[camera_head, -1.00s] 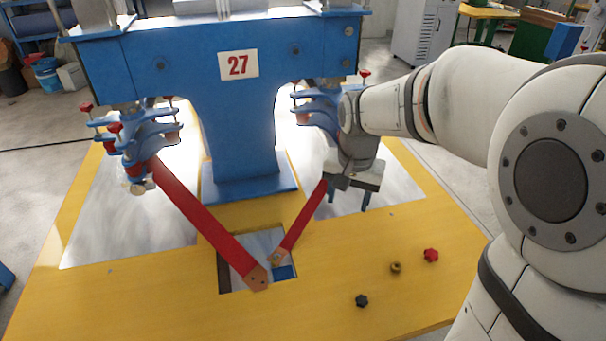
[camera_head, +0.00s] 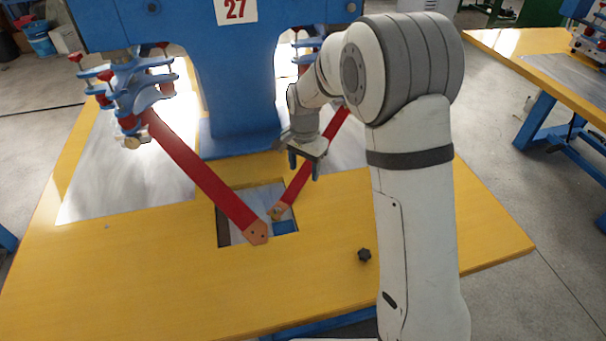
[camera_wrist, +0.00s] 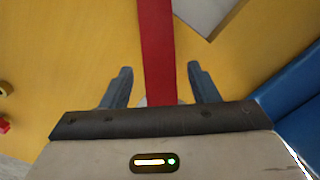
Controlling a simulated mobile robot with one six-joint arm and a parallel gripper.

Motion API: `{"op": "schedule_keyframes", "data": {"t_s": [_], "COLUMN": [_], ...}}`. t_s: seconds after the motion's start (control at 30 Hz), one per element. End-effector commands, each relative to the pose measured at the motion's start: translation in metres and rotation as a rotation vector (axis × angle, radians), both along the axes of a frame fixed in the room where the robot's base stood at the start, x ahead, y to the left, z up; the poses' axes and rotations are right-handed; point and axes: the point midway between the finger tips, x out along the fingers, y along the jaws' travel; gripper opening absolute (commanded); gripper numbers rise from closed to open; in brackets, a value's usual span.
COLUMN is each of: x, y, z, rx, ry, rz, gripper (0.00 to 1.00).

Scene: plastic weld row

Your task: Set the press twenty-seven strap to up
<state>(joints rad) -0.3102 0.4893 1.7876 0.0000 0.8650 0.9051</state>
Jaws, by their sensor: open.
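Two red straps with copper-coloured tips slope down to a square opening (camera_head: 232,238) in the yellow table. The left strap (camera_head: 200,175) is fully seen. The right strap (camera_head: 295,187) is partly hidden by my arm and gripper. My gripper (camera_head: 304,168) is open over the right strap. In the wrist view this red strap (camera_wrist: 156,35) runs between the spread fingers of my gripper (camera_wrist: 159,70), with gaps on both sides. I cannot tell how far the fingers are above or around it.
Blue clamps with red knobs (camera_head: 125,85) stand at the left strap's upper end. A dark knob (camera_head: 364,255) lies on the yellow table (camera_head: 150,280). My arm covers the table's right part. The table's front left is clear. Another yellow table (camera_head: 520,42) stands at the right.

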Motion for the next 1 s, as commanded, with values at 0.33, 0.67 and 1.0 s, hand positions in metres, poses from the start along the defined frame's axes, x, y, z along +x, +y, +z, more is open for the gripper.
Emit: {"op": "schedule_keyframes", "data": {"t_s": [0.33, 0.67, 1.0], "x": [0.0, 0.0, 0.0], "y": [0.0, 0.001, 0.001], "z": [-0.026, -0.025, -0.025], "rx": [0.0, 0.0, 0.0], "ry": [0.0, 0.0, 0.0], "rz": [0.002, 0.002, 0.003], "gripper": [0.55, 0.42, 0.14]}}
